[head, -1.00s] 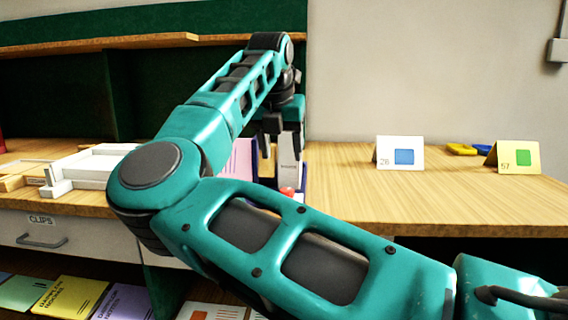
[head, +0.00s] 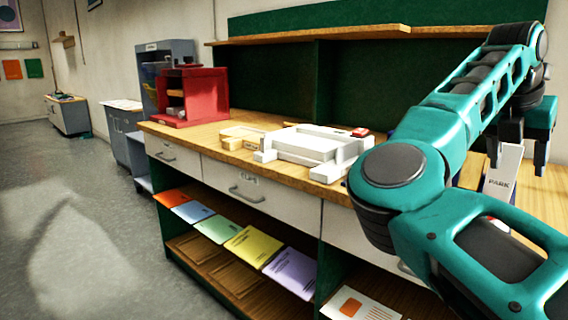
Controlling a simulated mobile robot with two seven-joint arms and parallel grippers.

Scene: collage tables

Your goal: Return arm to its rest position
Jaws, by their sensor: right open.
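My right arm, teal with dark joints, fills the right side of the head view, bent at the elbow over the table front. My right gripper (head: 518,158) hangs down at the far right above the wooden table (head: 262,120). Its dark fingers are apart, with a white binder or box marked "PARK" (head: 503,170) showing behind and between them. I cannot tell whether they touch it. My left gripper is out of view.
A white tray-like device (head: 312,146), a wooden box (head: 243,138) and a red cabinet (head: 194,96) stand on the table. Booklets (head: 253,246) lie on the shelf below. A grey cabinet (head: 165,66) stands behind at left. The floor (head: 85,215) at left is clear.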

